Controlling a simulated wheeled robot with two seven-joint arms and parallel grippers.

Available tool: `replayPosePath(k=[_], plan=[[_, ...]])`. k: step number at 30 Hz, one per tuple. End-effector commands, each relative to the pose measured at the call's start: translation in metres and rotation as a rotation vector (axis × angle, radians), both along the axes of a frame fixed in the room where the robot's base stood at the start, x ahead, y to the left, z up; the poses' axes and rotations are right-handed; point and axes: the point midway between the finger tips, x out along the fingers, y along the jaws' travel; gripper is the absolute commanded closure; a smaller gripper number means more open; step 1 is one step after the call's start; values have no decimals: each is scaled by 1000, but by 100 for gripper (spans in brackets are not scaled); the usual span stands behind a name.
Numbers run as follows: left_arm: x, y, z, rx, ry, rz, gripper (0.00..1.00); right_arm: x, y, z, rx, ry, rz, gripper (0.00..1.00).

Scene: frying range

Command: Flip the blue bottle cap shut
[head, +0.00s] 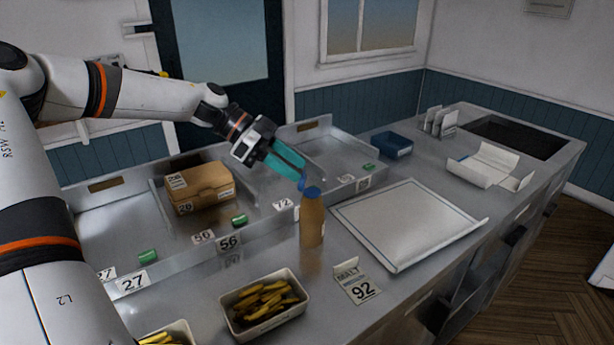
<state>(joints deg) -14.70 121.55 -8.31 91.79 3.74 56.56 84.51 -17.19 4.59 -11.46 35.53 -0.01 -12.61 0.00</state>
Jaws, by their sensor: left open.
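A brown bottle (312,222) stands upright on the steel counter. Its blue cap (311,191) is at the top, with a blue part rising at the cap's left side beside my fingers. My left gripper (300,178) reaches down from the upper left with its teal fingers at the cap. It is open, and the fingertips are very close to the raised blue part. I cannot tell whether they touch it. My right gripper is not in view.
A white paper-lined tray (410,222) lies right of the bottle. A tub of yellow fries (264,304) and a card marked 92 (357,284) stand in front. A cardboard box (199,187) sits in the divided steel tray behind left. A blue container (392,145) stands farther back.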

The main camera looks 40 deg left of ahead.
Motion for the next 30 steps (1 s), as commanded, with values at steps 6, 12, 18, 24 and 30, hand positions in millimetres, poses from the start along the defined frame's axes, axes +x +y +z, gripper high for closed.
replayPosePath(k=[6, 12, 18, 24, 30], plan=[[-17, 32, 25, 0, -3, 2, 59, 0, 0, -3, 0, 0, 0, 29], [-25, 45, 35, 0, 2, 0, 59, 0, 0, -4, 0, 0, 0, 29], [-26, 47, 37, -1, 4, -1, 59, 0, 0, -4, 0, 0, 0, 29], [-26, 47, 40, 0, 3, 0, 72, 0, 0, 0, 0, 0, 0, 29], [-26, 46, 87, 0, 2, -1, 72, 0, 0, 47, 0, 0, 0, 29]])
